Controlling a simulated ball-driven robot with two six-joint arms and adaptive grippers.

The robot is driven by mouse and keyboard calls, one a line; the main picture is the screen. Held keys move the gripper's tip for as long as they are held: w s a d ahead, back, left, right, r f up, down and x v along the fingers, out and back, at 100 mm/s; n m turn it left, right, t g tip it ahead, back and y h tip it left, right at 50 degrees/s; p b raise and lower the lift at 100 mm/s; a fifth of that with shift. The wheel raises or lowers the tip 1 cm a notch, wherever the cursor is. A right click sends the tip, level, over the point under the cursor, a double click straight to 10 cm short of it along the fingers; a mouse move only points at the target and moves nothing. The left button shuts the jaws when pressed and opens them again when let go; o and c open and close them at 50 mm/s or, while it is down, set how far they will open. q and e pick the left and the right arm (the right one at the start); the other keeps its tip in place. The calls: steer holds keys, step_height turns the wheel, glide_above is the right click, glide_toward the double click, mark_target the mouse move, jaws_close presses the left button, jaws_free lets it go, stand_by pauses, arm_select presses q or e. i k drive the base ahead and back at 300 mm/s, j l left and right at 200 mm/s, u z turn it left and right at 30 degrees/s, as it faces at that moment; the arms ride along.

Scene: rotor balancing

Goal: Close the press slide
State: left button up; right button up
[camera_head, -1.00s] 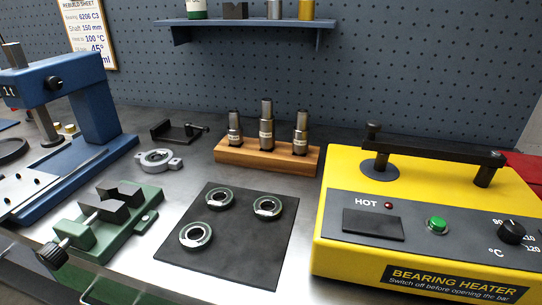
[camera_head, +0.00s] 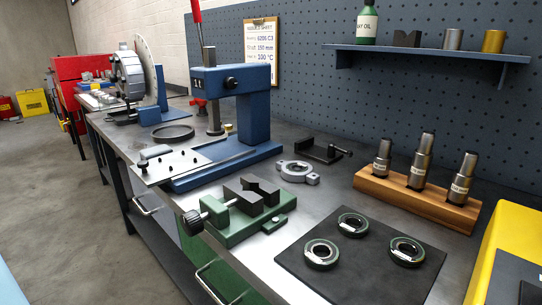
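The blue press (camera_head: 258,105) stands on the bench left of the centre, with a red lever rising out of the top of the picture. Its steel ram (camera_head: 214,118) hangs down from the head. The press slide (camera_head: 185,167), a flat silver plate with small dark holes or pins, sticks out to the left of the blue base, towards the bench's front edge. Neither of my grippers is in view.
A green vise (camera_head: 238,226) sits just in front of the press. A black mat (camera_head: 385,285) with three bearings, a wooden block (camera_head: 400,197) with three steel parts and a yellow heater (camera_head: 515,235) lie to the right. Open floor (camera_head: 70,200) runs along the bench's left side.

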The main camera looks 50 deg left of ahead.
mark_target(157, 171)
steer(key=k+j+u, duration=0.1)
steer(key=u, duration=2.1)
